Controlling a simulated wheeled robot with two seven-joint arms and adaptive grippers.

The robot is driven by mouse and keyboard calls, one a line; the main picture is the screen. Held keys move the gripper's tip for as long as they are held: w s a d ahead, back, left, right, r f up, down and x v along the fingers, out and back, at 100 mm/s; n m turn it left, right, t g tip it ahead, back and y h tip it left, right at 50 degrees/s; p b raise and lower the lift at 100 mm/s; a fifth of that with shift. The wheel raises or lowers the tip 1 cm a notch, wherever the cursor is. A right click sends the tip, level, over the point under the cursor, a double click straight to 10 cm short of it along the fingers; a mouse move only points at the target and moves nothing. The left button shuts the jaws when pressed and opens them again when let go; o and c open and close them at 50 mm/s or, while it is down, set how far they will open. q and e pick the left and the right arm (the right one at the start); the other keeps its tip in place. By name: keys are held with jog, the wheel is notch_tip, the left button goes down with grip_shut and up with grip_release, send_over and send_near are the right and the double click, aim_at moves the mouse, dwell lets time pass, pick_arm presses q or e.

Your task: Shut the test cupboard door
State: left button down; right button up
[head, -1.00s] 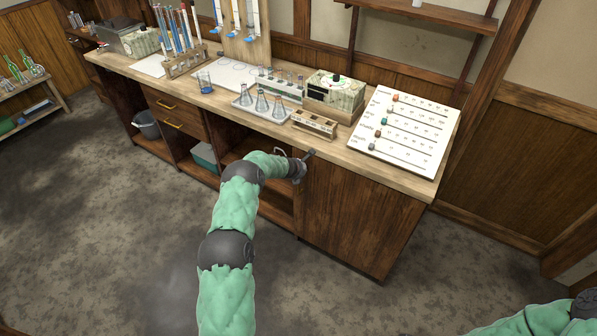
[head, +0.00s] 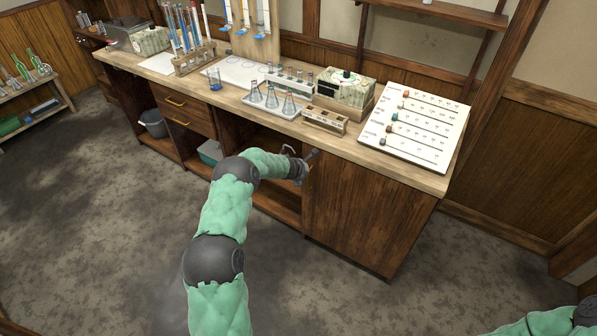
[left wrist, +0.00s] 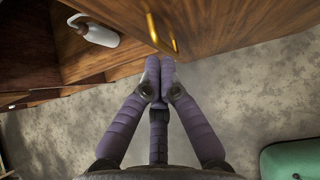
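The cupboard door (head: 365,215) is the wooden front panel at the right end of the bench. In the left wrist view the door (left wrist: 235,28) carries a yellow handle (left wrist: 162,28) near its left edge. The door looks about in line with the bench front; I cannot tell whether a gap remains. My left gripper (head: 305,168) is at the door's upper left edge, beside the open shelf bay. In the left wrist view my left gripper (left wrist: 158,75) has its purple fingertips together just below the handle, with nothing visible between them. Contact with the door is unclear. My right gripper is out of view.
The bench top (head: 345,148) holds a flask tray (head: 273,108), a wooden rack (head: 325,121) and a white slider board (head: 415,130) above the door. A white bottle (left wrist: 95,30) lies in the bay beside the door. The floor (head: 470,265) in front is clear.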

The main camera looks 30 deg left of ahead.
pick_arm(q)
jog(key=v, duration=0.6)
jog(key=shift+a, duration=0.2)
jog(key=shift+s, duration=0.1)
dwell(0.7)
